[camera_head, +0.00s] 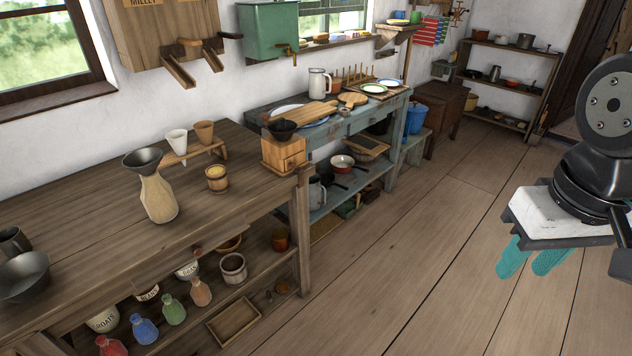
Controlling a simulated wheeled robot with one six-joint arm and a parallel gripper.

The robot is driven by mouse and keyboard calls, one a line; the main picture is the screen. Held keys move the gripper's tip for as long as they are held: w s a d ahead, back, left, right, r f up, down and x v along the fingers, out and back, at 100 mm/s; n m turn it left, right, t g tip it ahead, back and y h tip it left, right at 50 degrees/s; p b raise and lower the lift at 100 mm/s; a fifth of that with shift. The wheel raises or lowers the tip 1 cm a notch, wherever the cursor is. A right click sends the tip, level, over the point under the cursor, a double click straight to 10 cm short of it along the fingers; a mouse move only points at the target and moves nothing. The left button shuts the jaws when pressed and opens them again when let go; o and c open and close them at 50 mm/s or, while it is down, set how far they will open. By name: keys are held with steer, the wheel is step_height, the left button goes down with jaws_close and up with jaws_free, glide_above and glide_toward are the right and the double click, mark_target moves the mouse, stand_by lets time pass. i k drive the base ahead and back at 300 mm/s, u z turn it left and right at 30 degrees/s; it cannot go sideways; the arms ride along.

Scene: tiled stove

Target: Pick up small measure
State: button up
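A small round wooden measure (217,178) with darker bands stands upright on the wooden workbench (90,215). It is near the front edge, right of a pale bottle (158,198) with a dark funnel (143,158) in its mouth. A white cup (177,143) and a brown cup (205,131) sit in a small wooden stand behind it. My gripper (528,262) is at the far right, over the floor and well away from the workbench. Its two teal fingers point down, with a gap between them and nothing in it. The small measure is fully in view.
A wooden grinder (283,153) stands at the bench's right end. A dark pan (24,277) and mug (13,242) are at the left. Lower shelves hold several coloured bottles and jars. A blue table (340,122) stands beyond. The floor (440,240) between bench and gripper is clear.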

mark_target(216, 175)
steer(key=u, duration=1.5)
steer(key=k, duration=0.1)
steer(key=z, duration=2.35)
steer(key=i, duration=1.15)
steer(key=u, duration=0.6)
steer(key=i, duration=0.7)
steer(key=u, duration=1.3)
steer(key=i, duration=0.5)
steer(key=u, duration=0.45)
